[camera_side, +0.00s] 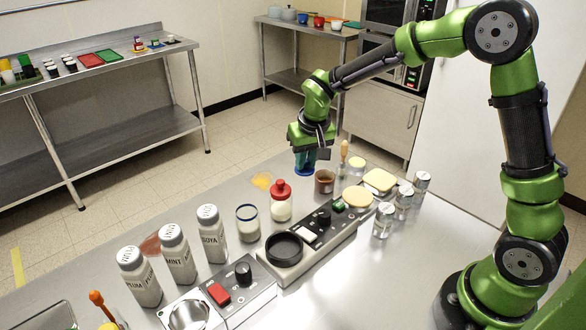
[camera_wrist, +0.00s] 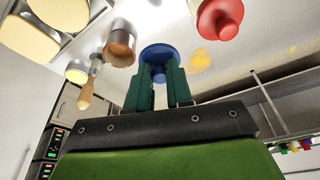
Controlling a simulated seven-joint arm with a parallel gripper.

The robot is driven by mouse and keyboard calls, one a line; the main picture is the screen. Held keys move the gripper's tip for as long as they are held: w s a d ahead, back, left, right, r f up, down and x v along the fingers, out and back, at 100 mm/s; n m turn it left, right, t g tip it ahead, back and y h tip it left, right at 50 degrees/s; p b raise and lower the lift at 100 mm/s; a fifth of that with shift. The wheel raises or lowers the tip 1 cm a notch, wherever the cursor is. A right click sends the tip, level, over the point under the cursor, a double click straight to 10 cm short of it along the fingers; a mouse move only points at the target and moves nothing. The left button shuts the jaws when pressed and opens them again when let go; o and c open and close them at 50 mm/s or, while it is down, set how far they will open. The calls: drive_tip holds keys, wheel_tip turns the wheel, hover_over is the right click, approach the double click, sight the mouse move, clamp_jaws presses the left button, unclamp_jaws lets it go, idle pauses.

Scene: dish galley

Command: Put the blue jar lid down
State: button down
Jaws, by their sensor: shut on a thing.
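My gripper (camera_side: 309,152) points down at the far edge of the steel counter, its fingers shut on the blue jar lid (camera_side: 304,169). In the wrist view the lid (camera_wrist: 158,50) shows as a blue disc between and beyond the fingertips (camera_wrist: 158,72). The fingers cover part of it. The lid is at or just above the counter; I cannot tell whether it touches. An open glass jar with a blue rim (camera_side: 247,222) and pale contents stands nearer the camera.
A brown cup (camera_side: 324,181) stands close right of the lid, with a wooden-handled brush (camera_side: 343,155) behind it. A red-lidded jar (camera_side: 281,203) and a yellow spill (camera_side: 262,181) are nearby. Shaker bottles (camera_side: 176,254), a black-dish device (camera_side: 285,250) and glass jars (camera_side: 384,222) crowd the counter.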

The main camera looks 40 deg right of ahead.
wheel_tip(320, 180, down, 10)
drive_tip(key=shift+r, duration=0.1)
idle(0.4)
drive_tip(key=c, duration=1)
unclamp_jaws()
drive_tip(key=v, duration=1.2)
drive_tip(key=s+r+t+y, duration=0.1)
drive_tip(key=s+r, duration=0.2)
drive_tip(key=s, duration=0.3)
drive_tip(key=s+a+r+t+y, duration=0.1)
drive_tip(key=s+r, duration=0.3)
drive_tip(key=s, duration=0.3)
drive_tip(key=s+r+t+y, duration=0.1)
drive_tip(key=s+r+t, duration=0.1)
drive_tip(key=s+r, duration=0.2)
drive_tip(key=shift+s+a+r, duration=0.1)
drive_tip(key=shift+s, duration=0.55)
drive_tip(key=shift+s+a+r, duration=0.1)
drive_tip(key=shift+s+r, duration=0.05)
drive_tip(key=shift+s, duration=0.55)
